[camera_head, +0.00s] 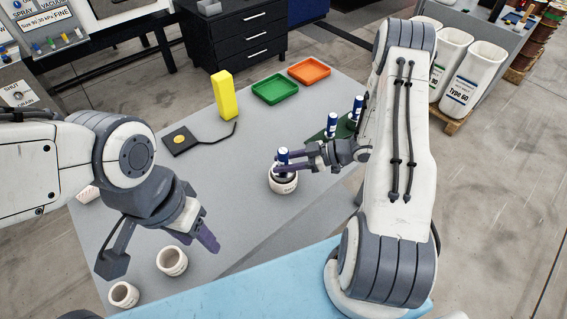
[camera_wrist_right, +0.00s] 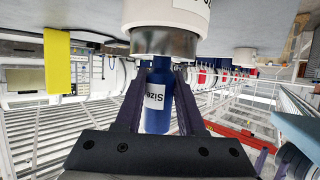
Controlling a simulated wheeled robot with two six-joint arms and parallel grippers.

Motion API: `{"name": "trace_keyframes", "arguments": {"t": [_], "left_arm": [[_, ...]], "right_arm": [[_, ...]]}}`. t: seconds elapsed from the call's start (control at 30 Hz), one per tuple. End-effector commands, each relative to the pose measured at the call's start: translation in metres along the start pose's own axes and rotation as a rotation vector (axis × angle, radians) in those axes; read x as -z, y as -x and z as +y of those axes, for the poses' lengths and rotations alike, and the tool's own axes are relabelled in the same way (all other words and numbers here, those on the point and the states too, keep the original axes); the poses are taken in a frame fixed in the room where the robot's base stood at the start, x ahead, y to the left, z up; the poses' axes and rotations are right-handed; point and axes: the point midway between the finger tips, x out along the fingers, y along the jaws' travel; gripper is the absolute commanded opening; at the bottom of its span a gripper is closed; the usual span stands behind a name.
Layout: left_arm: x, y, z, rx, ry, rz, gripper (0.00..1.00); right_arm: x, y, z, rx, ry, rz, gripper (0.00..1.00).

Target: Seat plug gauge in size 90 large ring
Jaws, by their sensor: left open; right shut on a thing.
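A blue plug gauge (camera_head: 283,153) with a white label stands upright at a white ring (camera_head: 284,185) in the middle of the grey table. My right gripper (camera_head: 279,164) is shut on this gauge. In the right wrist view, which is upside down, the blue gauge (camera_wrist_right: 158,97) is between the fingers (camera_wrist_right: 156,70), and its far end meets the metal rim of the ring (camera_wrist_right: 165,40). How deep it sits is hidden. Two other white rings, a larger one (camera_head: 172,261) and a smaller one (camera_head: 123,294), stand front left. My left gripper (camera_head: 206,236) is open and empty beside them.
Two more blue plug gauges (camera_head: 331,124) (camera_head: 357,107) stand on a green holder (camera_head: 341,131) at the right. A yellow block (camera_head: 224,95), a black device (camera_head: 182,139), a green tray (camera_head: 275,89) and an orange tray (camera_head: 310,71) are at the back.

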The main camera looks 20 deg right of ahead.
Motion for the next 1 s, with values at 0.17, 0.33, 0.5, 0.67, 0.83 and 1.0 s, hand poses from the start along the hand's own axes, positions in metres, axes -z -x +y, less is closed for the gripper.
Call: {"name": "trace_keyframes", "arguments": {"t": [0.17,0.33,0.5,0.67,0.83,1.0], "left_arm": [[0.000,0.007,0.001,0.000,-0.001,0.000,0.50],[0.000,0.006,0.000,0.000,-0.001,0.000,0.50],[0.000,0.006,0.000,0.000,-0.001,0.000,0.50],[0.000,0.006,0.000,0.000,-0.001,0.000,0.50],[0.000,0.005,0.000,0.000,-0.001,0.000,0.50],[0.000,-0.005,0.000,0.000,0.000,0.000,0.50]], "right_arm": [[-0.012,-0.005,0.001,-0.002,0.000,0.002,0.00],[-0.013,-0.005,0.001,-0.002,0.002,0.002,0.00],[-0.014,-0.005,0.001,-0.001,0.001,0.000,0.68],[-0.014,-0.005,0.000,-0.001,0.001,0.001,0.68],[-0.014,-0.004,0.001,-0.002,0.001,0.001,0.68],[-0.016,0.014,0.002,-0.007,0.001,0.000,0.68]]}}
